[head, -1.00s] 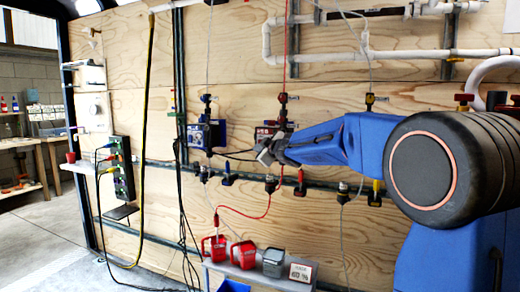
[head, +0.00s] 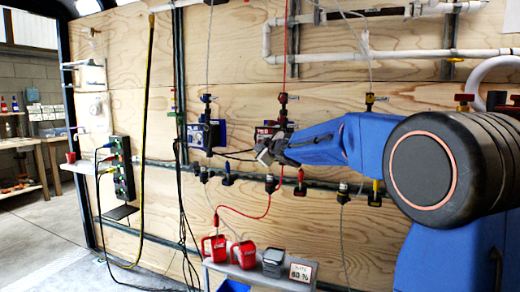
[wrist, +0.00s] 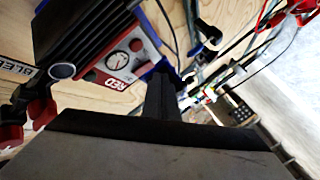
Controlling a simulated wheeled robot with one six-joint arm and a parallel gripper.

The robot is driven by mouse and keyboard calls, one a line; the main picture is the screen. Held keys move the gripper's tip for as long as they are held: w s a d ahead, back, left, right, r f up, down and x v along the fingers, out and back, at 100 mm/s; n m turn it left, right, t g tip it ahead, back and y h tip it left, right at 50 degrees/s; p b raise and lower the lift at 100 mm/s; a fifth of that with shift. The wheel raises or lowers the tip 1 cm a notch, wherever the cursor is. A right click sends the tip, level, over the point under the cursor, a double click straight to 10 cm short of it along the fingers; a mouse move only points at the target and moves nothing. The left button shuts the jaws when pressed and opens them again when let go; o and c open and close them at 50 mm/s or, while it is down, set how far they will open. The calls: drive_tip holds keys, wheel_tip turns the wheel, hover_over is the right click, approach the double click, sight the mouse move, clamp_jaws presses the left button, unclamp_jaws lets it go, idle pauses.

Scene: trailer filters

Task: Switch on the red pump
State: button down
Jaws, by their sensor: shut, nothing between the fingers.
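The red pump (head: 267,132) is mounted on the plywood wall, partly hidden behind my gripper in the head view. In the wrist view its red face (wrist: 112,68) shows a round gauge and a RED label, with a black finned body beside it. My gripper (head: 264,154) is shut and empty, close in front of the pump's lower part. In the wrist view its dark fingers (wrist: 162,97) are together beside a blue part at the edge of the pump's face. I cannot tell whether they touch it. No switch is clearly visible.
A blue pump (head: 206,134) hangs to the left. Valves and hoses lie above and below the pumps. A power strip (head: 121,168) is at far left.

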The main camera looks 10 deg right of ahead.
drive_tip(key=shift+w+d, duration=0.1)
idle(0.4)
drive_tip(key=shift+w+d, duration=0.15)
drive_tip(key=shift+w, duration=0.1)
drive_tip(key=shift+w+d, duration=0.15)
drive_tip(key=shift+w, duration=0.05)
idle(0.8)
drive_tip(key=shift+s, duration=0.15)
drive_tip(key=shift+s+a, duration=0.4)
idle(0.5)
drive_tip(key=s+a, duration=0.3)
drive_tip(key=s, duration=0.1)
drive_tip(key=shift+r, duration=0.35)
